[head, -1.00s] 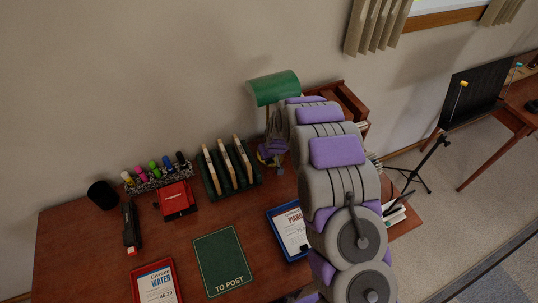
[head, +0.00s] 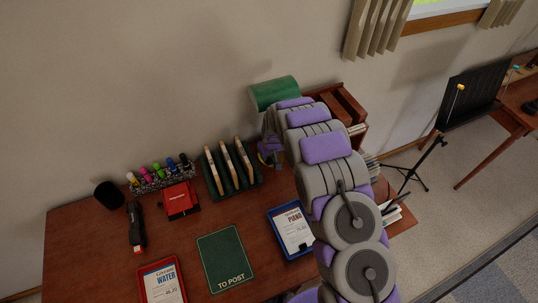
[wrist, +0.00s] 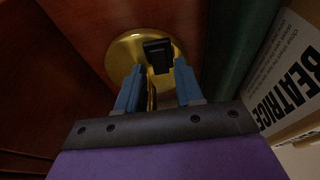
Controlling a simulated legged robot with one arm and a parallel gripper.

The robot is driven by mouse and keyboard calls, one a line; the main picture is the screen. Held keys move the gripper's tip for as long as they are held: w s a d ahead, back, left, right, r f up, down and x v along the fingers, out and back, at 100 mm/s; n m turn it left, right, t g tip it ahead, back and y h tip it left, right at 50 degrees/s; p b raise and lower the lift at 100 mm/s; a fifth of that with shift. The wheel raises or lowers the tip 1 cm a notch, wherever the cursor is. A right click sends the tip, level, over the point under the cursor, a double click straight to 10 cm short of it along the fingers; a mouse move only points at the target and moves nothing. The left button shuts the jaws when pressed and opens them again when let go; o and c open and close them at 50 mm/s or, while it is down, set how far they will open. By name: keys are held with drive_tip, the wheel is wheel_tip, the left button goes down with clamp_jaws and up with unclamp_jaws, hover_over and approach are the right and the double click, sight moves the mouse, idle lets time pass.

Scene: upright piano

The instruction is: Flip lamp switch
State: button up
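The lamp's green shade (head: 274,93) stands at the back of the desk in the head view, with my arm in front of its lower part. In the wrist view, a round brass plate (wrist: 121,52) carries a black switch (wrist: 158,55). My gripper (wrist: 158,80) has its two blue fingers apart, on either side and just below the switch in the picture. A narrow brass piece shows between the fingers. I cannot tell whether either finger touches the switch. In the head view the fingertips are hidden.
A green rack (head: 232,168) with upright envelopes stands left of the lamp. A wooden organiser (head: 342,101) is close on its right. A red tray (head: 163,281), a blue tray (head: 284,248) and a green mat (head: 224,258) lie at the front.

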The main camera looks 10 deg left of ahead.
drive_tip(key=shift+o, duration=0.6)
drive_tip(key=shift+s, duration=0.1)
drive_tip(key=shift+r, duration=0.1)
drive_tip(key=v, duration=0.3)
drive_tip(key=p+v, duration=0.1)
drive_tip(key=v, duration=0.1)
drive_tip(key=shift+s+d, duration=0.2)
drive_tip(key=shift+s, duration=0.2)
drive_tip(key=s+d+p, duration=0.1)
drive_tip(key=s+d, duration=0.5)
drive_tip(key=s, duration=0.2)
drive_tip(key=shift+s+d+p, duration=0.3)
drive_tip(key=shift+s, duration=0.1)
